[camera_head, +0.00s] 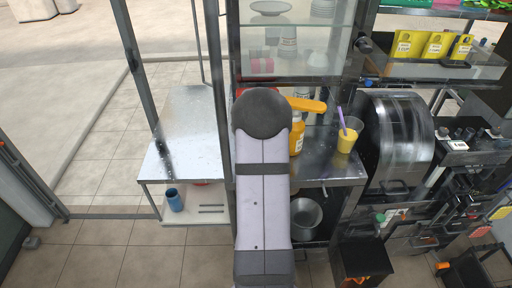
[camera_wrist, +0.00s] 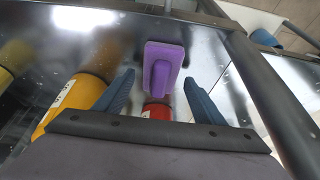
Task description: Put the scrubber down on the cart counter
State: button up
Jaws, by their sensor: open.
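The purple scrubber (camera_wrist: 163,68), a rounded rectangular pad with a raised grip, shows in the wrist view on the shiny metal cart counter (camera_wrist: 120,22). It lies ahead of and between my gripper's (camera_wrist: 160,77) two blue fingers, which are spread apart with a gap on each side of it. My gripper is open and holds nothing. In the head view the counter (camera_head: 335,168) shows right of my arm, while my arm hides the scrubber and the gripper.
An orange bottle (camera_wrist: 80,100) stands close left of my fingers. A red object (camera_wrist: 157,111) sits between them, nearer the wrist. A dark post (camera_wrist: 265,95) rises at right. A yellow cup with a purple straw (camera_head: 347,140) and the metal press (camera_head: 400,145) stand on the right.

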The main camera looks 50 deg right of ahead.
jog(key=b+v, duration=0.2)
jog(key=v, duration=0.9)
jog(key=shift+b, duration=0.35)
jog(key=s+a+f+g+y, duration=0.2)
jog(key=s+a+f, duration=0.3)
jog(key=a, duration=0.2)
jog(key=s+a+f+g+y, duration=0.1)
jog(key=s+a+f, duration=0.4)
jog(key=a, duration=0.3)
jog(key=s+a+r+n, duration=0.1)
jog(key=a+n, duration=0.8)
jog(key=a, duration=1.1)
jog(key=shift+s+a, duration=0.15)
jog(key=shift+s, duration=0.4)
